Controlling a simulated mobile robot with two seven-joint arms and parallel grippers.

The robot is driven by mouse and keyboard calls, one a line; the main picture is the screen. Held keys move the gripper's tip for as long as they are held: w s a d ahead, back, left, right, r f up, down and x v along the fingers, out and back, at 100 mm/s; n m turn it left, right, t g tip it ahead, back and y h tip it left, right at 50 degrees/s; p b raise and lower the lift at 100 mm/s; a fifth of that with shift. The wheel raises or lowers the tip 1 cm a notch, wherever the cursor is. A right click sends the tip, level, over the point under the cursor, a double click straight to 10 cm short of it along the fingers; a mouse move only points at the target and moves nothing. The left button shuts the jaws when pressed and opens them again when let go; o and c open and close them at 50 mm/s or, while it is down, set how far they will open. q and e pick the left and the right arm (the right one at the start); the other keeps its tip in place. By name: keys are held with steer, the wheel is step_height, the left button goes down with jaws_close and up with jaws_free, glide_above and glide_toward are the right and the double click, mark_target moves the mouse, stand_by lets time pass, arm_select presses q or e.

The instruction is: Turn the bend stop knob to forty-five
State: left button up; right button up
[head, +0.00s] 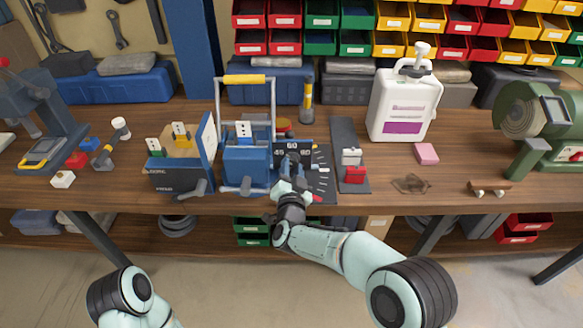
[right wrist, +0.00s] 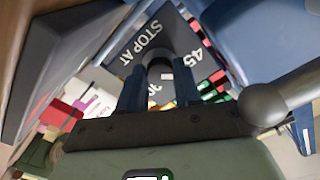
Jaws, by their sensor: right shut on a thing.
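The bend stop knob is a dark rounded piece in front of a black dial panel (head: 307,150) with white markings, at the middle of the bench. In the right wrist view the knob (right wrist: 160,70) sits between my fingers. The panel (right wrist: 140,42) reads "STOP AT", with "45" to the right of the knob. Another number lies partly hidden behind the fingers. My right gripper (head: 290,172) is shut on the knob, and its fingers (right wrist: 159,92) stand on either side of it. I cannot tell which number the knob points to. My left gripper is out of view.
A blue machine (head: 247,165) with a yellow-topped frame stands close left of the knob. A blue open box (head: 182,178) is farther left. A dark plate (head: 350,140) with white and red blocks is right. A white jug (head: 405,105) stands behind. Bench room is clearer to the right.

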steer(key=shift+f+n, duration=0.1)
steer(key=shift+n, duration=0.2)
steer(key=o, duration=1)
steer(key=shift+o, duration=0.2)
steer(key=s, duration=1.3)
steer(key=shift+s, duration=0.25)
